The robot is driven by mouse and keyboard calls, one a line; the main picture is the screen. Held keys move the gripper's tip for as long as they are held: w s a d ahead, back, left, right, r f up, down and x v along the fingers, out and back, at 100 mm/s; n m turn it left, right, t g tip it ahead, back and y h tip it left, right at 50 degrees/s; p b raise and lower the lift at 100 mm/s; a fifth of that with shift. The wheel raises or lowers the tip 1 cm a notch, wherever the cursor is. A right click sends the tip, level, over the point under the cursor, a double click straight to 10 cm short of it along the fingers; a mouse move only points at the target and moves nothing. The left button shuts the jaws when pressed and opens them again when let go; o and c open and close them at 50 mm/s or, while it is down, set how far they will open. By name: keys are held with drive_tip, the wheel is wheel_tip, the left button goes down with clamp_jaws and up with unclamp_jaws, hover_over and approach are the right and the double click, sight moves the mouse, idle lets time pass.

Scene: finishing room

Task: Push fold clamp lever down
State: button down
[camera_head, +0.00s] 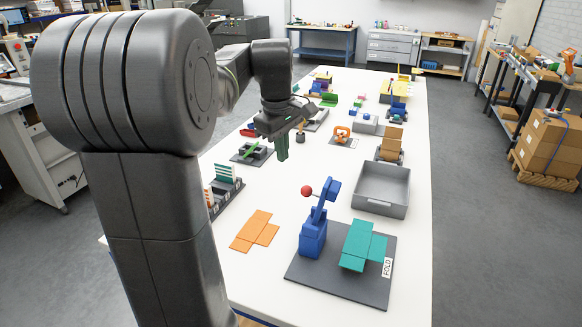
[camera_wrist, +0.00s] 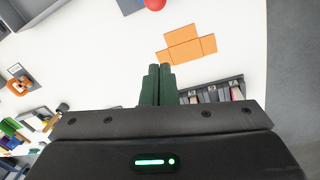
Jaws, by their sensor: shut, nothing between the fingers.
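The fold clamp (camera_head: 314,236) is a blue block with a raised blue lever arm and a red ball knob (camera_head: 307,190) on its left. It stands on a dark grey base plate (camera_head: 341,295) marked FOLD. A teal flat box blank (camera_head: 360,245) lies on the plate, right of the clamp. My gripper (camera_head: 282,150) is above the table, behind the clamp and apart from it. Its green fingers are shut and empty, also in the wrist view (camera_wrist: 159,84). The red knob shows at the top edge of the wrist view (camera_wrist: 154,4).
An orange flat blank (camera_head: 254,231) lies left of the plate. A grey open tray (camera_head: 381,188) stands behind the plate on the right. A dark rack (camera_head: 226,194) stands at the left table edge. White table is bare between the knob and the rack.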

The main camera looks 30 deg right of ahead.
drive_tip(key=s+d+f+p, duration=0.1)
drive_tip(key=s+d+f, duration=0.1)
drive_tip(key=f, duration=0.6)
drive_tip(key=shift+s, duration=0.55)
drive_tip(key=shift+s+d+r+p, duration=0.1)
drive_tip(key=shift+d+p, duration=0.05)
drive_tip(key=shift+p, duration=0.15)
